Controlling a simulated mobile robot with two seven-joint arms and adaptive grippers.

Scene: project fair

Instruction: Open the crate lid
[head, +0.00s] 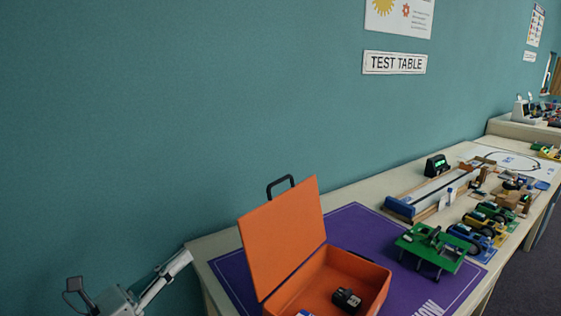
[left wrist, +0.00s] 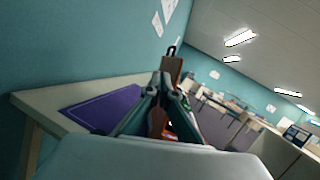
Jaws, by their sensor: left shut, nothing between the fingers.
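The orange crate (head: 362,268) stands on the purple mat (head: 345,222). Its orange lid (head: 280,235) stands raised at the crate's left side, tilted back, with a black handle (head: 281,184) on its top edge. The crate is open at the top, and its front is cut off by the picture's bottom edge. My left gripper (head: 184,260) is to the left of the lid and apart from it, by the table's left end. In the left wrist view, its fingers (left wrist: 168,88) are shut and empty, with the lid (left wrist: 172,68) beyond them. My right gripper is not in view.
A dark block (head: 347,300) lies inside the crate. A green wheeled model (head: 430,246) stands right of it, with several model cars (head: 478,225) and a track (head: 435,192) farther along the table. The teal wall runs behind. The mat's back left is clear.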

